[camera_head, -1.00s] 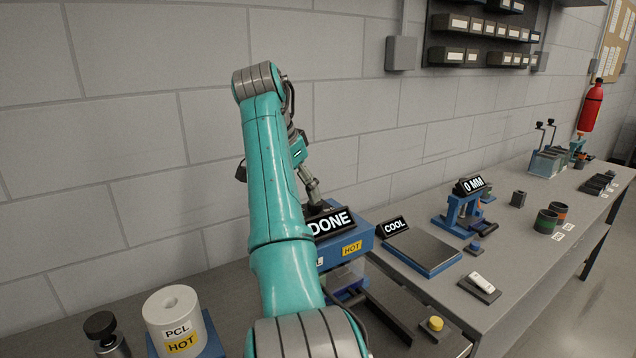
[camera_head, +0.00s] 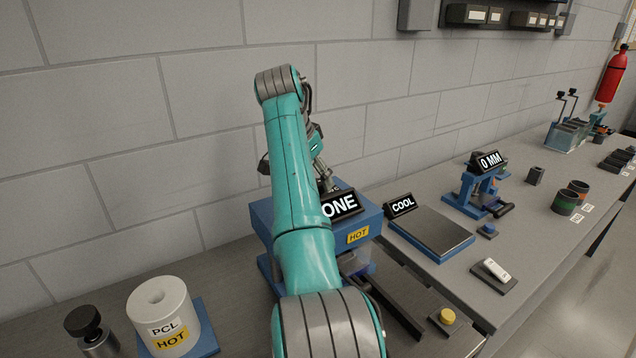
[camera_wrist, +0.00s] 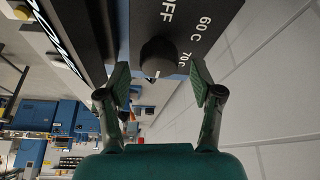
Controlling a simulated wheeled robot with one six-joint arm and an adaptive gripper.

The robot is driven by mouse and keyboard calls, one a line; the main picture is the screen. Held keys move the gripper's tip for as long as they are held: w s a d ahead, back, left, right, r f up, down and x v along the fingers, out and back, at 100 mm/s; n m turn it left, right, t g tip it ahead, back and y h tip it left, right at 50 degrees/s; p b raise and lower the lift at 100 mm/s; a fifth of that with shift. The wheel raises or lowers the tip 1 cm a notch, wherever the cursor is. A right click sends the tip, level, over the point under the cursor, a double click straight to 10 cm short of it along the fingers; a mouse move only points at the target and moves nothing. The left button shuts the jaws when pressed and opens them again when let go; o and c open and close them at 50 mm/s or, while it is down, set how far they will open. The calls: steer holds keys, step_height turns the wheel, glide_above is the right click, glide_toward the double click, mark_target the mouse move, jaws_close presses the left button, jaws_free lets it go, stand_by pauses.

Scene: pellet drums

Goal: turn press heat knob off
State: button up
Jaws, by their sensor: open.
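The press heat knob (camera_wrist: 158,57) is a dark round knob on a dark panel in the wrist view. Labels reading OFF, 60 C and 70 C stand around it. A small white mark shows on its lower edge. My gripper (camera_wrist: 159,84) is open, with one green-padded finger on each side of the knob's lower edge in the picture; I cannot tell whether they touch it. In the head view the blue press (camera_head: 370,218) has a sign ending in ONE (camera_head: 340,204) and a yellow HOT label (camera_head: 358,236). My arm hides part of the press, and the knob cannot be seen there.
A white PCL drum (camera_head: 160,310) marked HOT stands at the front left, beside a black-knobbed object (camera_head: 84,325). Right of the press are a COOL sign (camera_head: 401,205), a flat plate (camera_head: 432,230) and a yellow button (camera_head: 447,317). A block wall runs close behind.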

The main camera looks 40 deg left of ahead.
steer(key=shift+x, duration=1.25)
steer(key=c, duration=1.1)
steer(key=shift+c, duration=0.2)
